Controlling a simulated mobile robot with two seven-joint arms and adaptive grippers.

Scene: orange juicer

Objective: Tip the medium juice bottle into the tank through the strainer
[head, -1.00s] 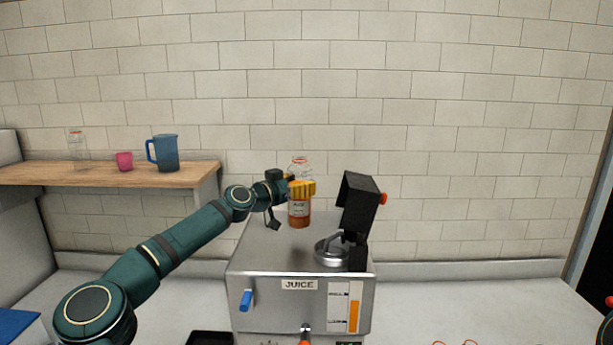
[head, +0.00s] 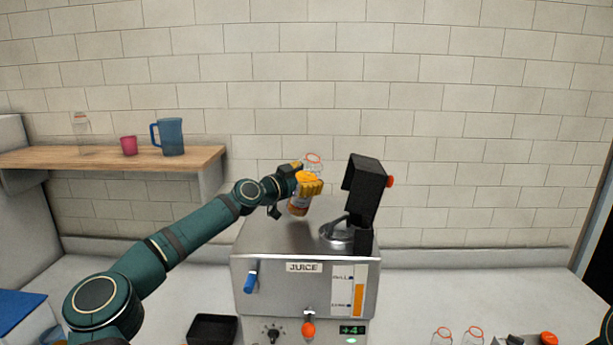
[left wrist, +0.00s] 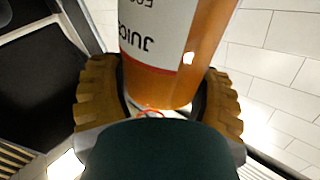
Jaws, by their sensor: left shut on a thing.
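My left gripper (head: 308,182), with yellow fingers, is shut on a clear juice bottle (head: 297,208) with a white label and orange juice inside. The bottle is tilted, its red-rimmed mouth up and to the right. In the left wrist view the bottle (left wrist: 168,60) sits between both fingers (left wrist: 165,105). The steel tank (head: 262,245), marked JUICE, is below and nearer. A round metal strainer (head: 337,236) is on its top, to the right of and below the bottle. My right gripper is not in view.
A black hinged lid (head: 364,190) with an orange knob stands raised right of the strainer. A black tray (head: 211,330) is at the tank's lower left.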

